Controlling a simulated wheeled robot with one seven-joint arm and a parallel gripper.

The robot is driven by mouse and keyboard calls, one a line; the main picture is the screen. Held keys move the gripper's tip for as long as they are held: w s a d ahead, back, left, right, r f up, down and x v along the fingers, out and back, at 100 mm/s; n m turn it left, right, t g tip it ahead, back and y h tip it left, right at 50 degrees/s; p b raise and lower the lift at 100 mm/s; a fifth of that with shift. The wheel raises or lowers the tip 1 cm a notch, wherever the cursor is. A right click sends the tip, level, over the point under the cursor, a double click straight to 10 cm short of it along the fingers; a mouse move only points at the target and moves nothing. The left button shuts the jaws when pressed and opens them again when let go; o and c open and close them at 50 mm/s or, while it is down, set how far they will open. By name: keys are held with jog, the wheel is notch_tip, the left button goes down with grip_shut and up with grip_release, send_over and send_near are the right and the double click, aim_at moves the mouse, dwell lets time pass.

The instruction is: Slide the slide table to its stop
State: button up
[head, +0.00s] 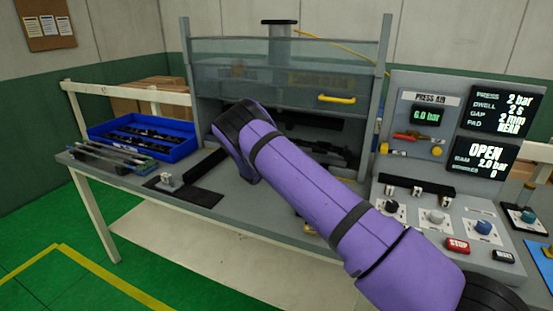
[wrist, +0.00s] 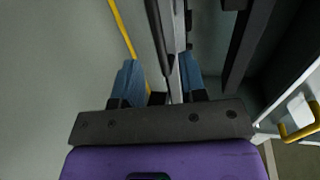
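A press station (head: 290,75) stands at the back of the bench with its clear guard raised above a dark opening. Dark fixture parts (head: 325,152) lie in that opening, partly hidden by my purple arm; I cannot tell which part is the slide table. A yellow handle (wrist: 300,130) shows at the right of the wrist view. My gripper (wrist: 160,75) has its two blue fingers apart. A dark strip (wrist: 158,35) and a pale metal edge run between or beyond them; I cannot tell whether they touch. In the head view my arm hides the fingers.
A blue tray (head: 145,150) of dark strips sits at the bench's left, behind several loose strips (head: 110,157). A dark flat fixture (head: 185,190) lies on the front left. The control panel (head: 440,215) stands at right, its screen reading OPEN. Floor before the bench is clear.

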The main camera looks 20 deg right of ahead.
jog(key=shift+v, duration=1.75)
jog(key=s+d+r+m+g+y, duration=0.1)
jog(key=s+d+r+m+g, duration=0.25)
jog(key=s+r+m, duration=0.7)
jog(key=s+d+r+m+g, duration=0.3)
jog(key=s+d+r+m, duration=0.3)
jog(key=r+m, duration=0.6)
jog(key=s+a+r+m+y, duration=0.2)
jog(key=s+r+m, duration=0.2)
jog(key=s, duration=0.5)
jog(key=s+a+r+m+y, duration=0.15)
jog(key=s+r+m, duration=0.3)
jog(key=s, duration=0.45)
jog(key=s+a+r+m+y, duration=0.25)
jog(key=s+r+m, duration=0.2)
jog(key=s, duration=0.35)
jog(key=s+a+m+y, duration=0.2)
jog(key=s+a+m, duration=0.1)
jog(key=s, duration=0.6)
jog(key=s+a+m+y, duration=0.2)
jog(key=s+m, duration=0.4)
jog(key=s, duration=0.3)
jog(key=shift+s+a+f+t, duration=0.3)
jog(key=shift+a+f+t, duration=0.05)
jog(key=shift+a, duration=0.55)
